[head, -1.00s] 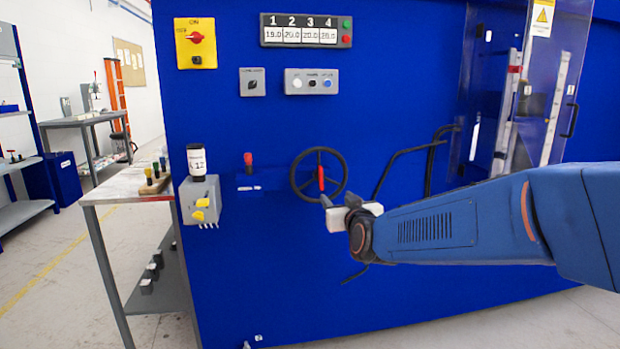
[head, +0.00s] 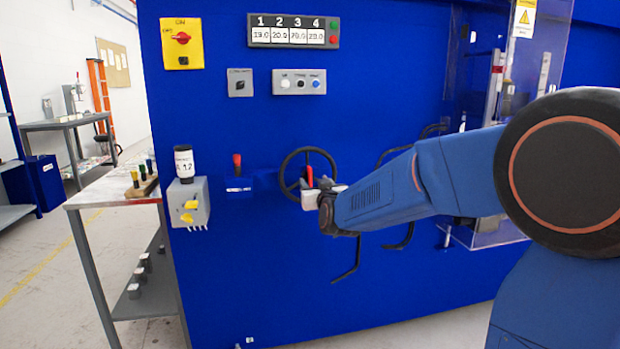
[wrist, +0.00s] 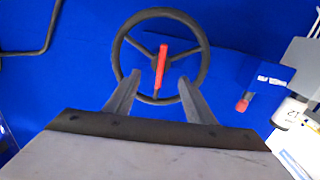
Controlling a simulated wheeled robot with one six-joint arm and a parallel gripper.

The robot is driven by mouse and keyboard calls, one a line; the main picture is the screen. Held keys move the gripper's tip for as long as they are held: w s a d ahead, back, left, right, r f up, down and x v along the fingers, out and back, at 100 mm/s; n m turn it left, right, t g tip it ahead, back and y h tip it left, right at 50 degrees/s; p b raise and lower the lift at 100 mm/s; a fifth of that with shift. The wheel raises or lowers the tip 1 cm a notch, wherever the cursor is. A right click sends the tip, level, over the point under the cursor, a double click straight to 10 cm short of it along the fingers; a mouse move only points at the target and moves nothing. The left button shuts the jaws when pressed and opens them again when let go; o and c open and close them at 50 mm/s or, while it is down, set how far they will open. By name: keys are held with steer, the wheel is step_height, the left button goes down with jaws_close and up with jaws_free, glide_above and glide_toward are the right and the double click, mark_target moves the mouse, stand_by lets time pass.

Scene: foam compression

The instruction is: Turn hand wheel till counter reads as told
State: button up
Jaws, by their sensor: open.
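The black hand wheel (head: 289,165) is mounted on the blue machine front, with a red handle (head: 309,176) on it. In the wrist view the whole wheel (wrist: 203,62) shows, its red handle (wrist: 160,68) at the middle, pointing up and down. My gripper (wrist: 156,82) is open, its two fingers on either side of the handle's lower end and overlapping the wheel's lower rim. I cannot tell whether they touch. The counter (head: 293,31) has windows numbered 1 to 4; they seem to read 19.0, 20.0, 20.0 and 20.0, though the digits are small.
A red-topped lever (head: 237,164) and a grey box with yellow knobs (head: 188,205) are left of the wheel. A yellow switch plate (head: 182,43) is above. Black bent bars (head: 347,270) stand out near my arm. A workbench (head: 110,190) stands left.

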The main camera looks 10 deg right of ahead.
mark_target(311, 177)
steer(key=shift+w, duration=3.4)
jaws_close()
